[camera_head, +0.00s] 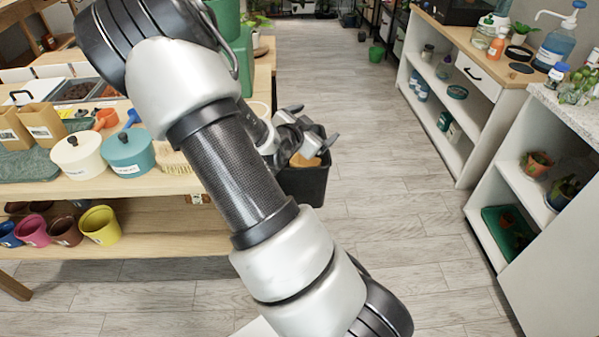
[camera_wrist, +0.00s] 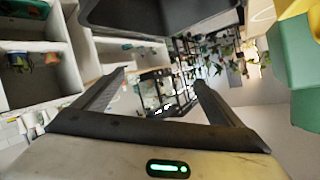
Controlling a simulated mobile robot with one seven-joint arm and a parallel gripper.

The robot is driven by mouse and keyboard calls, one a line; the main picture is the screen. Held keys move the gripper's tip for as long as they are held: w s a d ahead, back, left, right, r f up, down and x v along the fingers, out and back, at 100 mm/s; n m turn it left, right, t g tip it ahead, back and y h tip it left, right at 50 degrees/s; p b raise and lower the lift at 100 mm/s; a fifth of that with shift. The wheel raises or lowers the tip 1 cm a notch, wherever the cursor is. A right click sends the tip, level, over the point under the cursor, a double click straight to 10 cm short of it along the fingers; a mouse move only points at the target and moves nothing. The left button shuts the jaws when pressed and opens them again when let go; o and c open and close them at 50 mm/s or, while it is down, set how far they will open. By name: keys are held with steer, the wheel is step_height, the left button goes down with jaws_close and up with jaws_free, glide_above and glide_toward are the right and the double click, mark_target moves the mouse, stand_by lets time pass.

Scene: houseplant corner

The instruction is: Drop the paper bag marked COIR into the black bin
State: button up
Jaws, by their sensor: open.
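The black bin (camera_head: 303,188) stands on the floor past the right end of the wooden bench. My gripper (camera_head: 313,127) is over the bin's mouth, open, with nothing between its fingers; it shows open in the wrist view too (camera_wrist: 160,79). A tan-orange thing (camera_head: 306,161) shows at the bin's mouth, just below the gripper. I cannot tell whether it is the COIR bag, as no label shows. Two brown paper bags (camera_head: 42,125) (camera_head: 13,131) stand on the bench at the left; their labels are too small to read.
On the bench (camera_head: 165,184) are a cream pot (camera_head: 79,158), a teal pot (camera_head: 127,153) and a brush (camera_head: 174,160). Coloured plant pots (camera_head: 100,226) stand on its lower shelf. White shelving (camera_head: 447,130) lines the right. The floor (camera_head: 385,150) between is clear.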

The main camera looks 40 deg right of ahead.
steer(key=p+v, duration=0.4)
steer(key=v, duration=1.3)
steer(key=shift+a, duration=0.25)
